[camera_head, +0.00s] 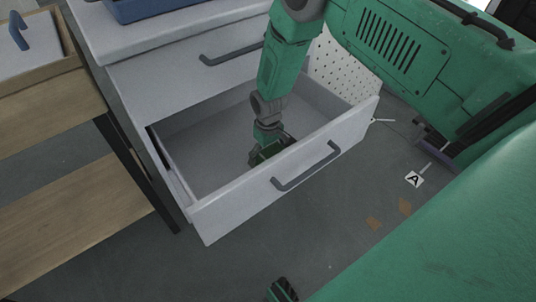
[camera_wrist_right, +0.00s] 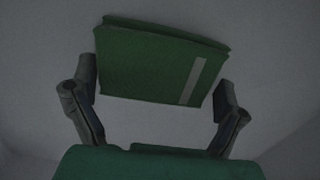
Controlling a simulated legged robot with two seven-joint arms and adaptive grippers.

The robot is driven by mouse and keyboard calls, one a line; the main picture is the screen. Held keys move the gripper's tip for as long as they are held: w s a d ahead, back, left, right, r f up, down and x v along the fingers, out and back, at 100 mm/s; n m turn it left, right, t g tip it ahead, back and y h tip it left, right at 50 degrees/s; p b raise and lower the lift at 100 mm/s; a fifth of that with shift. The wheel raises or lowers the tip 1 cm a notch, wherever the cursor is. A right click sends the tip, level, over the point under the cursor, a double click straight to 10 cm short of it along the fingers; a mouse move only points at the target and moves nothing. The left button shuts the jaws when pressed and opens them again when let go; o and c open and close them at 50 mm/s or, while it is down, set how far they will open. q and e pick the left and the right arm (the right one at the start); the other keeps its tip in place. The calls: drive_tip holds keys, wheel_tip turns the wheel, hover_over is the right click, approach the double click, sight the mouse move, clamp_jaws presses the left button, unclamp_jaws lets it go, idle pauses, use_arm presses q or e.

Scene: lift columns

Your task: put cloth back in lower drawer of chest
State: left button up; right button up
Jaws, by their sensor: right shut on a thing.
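The lower drawer (camera_head: 232,211) of the grey chest (camera_head: 132,85) is pulled open, its light interior showing in the head view. My right gripper (camera_head: 268,151) reaches down inside the drawer, behind its front panel. In the right wrist view the green folded cloth (camera_wrist_right: 150,62) with a pale stripe sits between the two fingers, and my right gripper (camera_wrist_right: 156,82) is shut on it. The drawer's pale floor fills the background there. Whether the cloth touches the floor I cannot tell. In the head view the cloth is mostly hidden by the gripper.
A closed upper drawer with a dark handle (camera_head: 232,54) is above the open one. A blue bin (camera_head: 160,8) stands on the chest top. A wooden shelf unit (camera_head: 75,225) is on the left. A perforated white panel (camera_head: 338,68) stands behind the drawer. The drawer's left part is empty.

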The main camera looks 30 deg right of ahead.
sight(268, 152)
drive_tip(key=o, duration=0.8)
wheel_tip(268, 152, up, 12)
drive_tip(key=p, duration=0.4)
